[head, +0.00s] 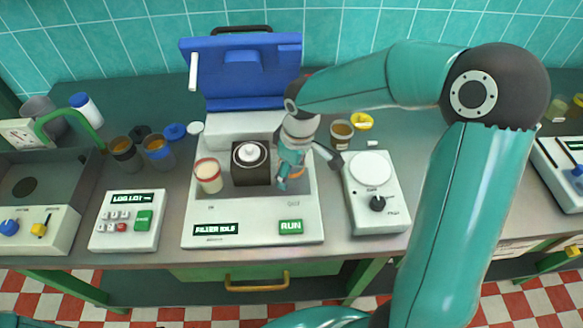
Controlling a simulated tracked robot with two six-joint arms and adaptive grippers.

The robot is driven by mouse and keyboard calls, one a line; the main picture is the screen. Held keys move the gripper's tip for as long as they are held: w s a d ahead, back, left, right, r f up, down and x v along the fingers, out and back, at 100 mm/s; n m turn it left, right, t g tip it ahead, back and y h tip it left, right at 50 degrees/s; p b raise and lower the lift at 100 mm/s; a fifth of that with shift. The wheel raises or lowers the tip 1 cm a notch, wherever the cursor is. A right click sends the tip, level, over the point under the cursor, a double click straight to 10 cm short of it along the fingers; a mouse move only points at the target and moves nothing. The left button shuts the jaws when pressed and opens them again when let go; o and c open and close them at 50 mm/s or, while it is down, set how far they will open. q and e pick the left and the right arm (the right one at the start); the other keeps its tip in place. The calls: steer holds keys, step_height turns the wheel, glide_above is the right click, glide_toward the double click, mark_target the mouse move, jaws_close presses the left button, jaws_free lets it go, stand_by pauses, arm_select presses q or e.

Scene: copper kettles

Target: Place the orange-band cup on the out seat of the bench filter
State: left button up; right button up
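The bench filter (255,222) stands mid-bench with its blue lid (243,75) raised. A cup with a red band (208,175) sits on its left seat. A black block with a white knob (250,154) is in the middle. My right gripper (305,174) reaches down over the right-hand seat, beside the faint "OUT" marking. Its fingers look spread apart. An orange patch (297,173) shows behind the near finger, seemingly the orange-band cup's band at that seat. Most of that cup is hidden by the gripper, and whether it rests on the seat cannot be told. My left gripper is out of view.
A white dial device (376,195) stands close right of the filter. A brown-filled cup (342,132) and a yellow lid (362,121) are behind it. At left are a keypad box (127,220), a blue-banded cup (158,152), a dark-banded cup (124,152) and a sink (35,180).

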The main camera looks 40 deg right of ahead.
steer(key=shift+o, duration=0.4)
steer(key=shift+r, duration=0.5)
step_height(320, 180, up, 11)
steer(key=s, duration=0.1)
steer(key=shift+s+d, duration=0.25)
steer(key=shift+d, duration=0.05)
